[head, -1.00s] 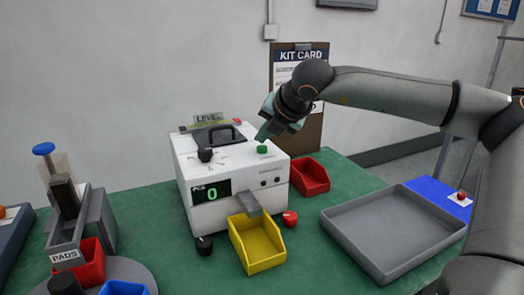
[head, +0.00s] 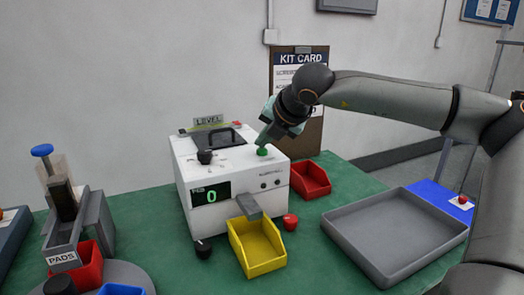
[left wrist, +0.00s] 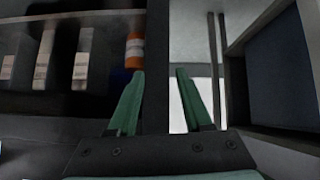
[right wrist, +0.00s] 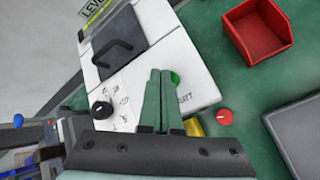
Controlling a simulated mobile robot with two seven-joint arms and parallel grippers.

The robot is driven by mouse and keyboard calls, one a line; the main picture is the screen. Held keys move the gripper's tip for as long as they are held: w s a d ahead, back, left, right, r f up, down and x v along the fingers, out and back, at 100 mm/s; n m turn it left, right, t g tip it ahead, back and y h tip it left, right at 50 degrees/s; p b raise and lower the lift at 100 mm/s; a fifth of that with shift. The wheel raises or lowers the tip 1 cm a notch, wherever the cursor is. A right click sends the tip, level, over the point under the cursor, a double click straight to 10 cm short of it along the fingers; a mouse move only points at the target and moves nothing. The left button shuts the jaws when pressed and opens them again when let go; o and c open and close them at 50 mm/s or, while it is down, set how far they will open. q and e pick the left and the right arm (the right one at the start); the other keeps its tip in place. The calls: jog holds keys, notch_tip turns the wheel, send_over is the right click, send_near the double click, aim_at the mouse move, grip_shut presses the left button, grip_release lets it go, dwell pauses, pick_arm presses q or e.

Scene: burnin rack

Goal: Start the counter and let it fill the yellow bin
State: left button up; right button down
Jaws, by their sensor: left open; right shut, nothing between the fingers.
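The white counter (head: 228,172) stands on the green table, its display (head: 211,196) reading 0. Its green start button (head: 263,152) is on the top right; in the right wrist view the button (right wrist: 175,78) shows just beyond my fingertips. My right gripper (head: 263,143) is shut and empty, its tips at or just above the button; whether they touch it I cannot tell. The yellow bin (head: 257,248) sits under the counter's grey chute (head: 249,206) and looks empty. My left gripper (left wrist: 158,75) is open and empty, away from the counter.
A red bin (head: 311,180) and a red knob (head: 290,222) are right of the counter. A grey tray (head: 345,240) lies farther right. A black knob (head: 203,248) stands front left. The PADS dispenser (head: 95,228) and another red bin (head: 88,268) are at left.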

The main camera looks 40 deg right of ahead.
aim_at(264, 156)
jog(key=shift+f+b, duration=0.3)
jog(key=shift+b, duration=0.1)
jog(key=shift+r, duration=0.1)
dwell(0.6)
jog(key=shift+r+p, duration=0.35)
jog(key=shift+r, duration=0.45)
notch_tip(264, 156, up, 5)
jog(key=p, duration=0.2)
jog(key=shift+p, duration=0.35)
dwell(0.8)
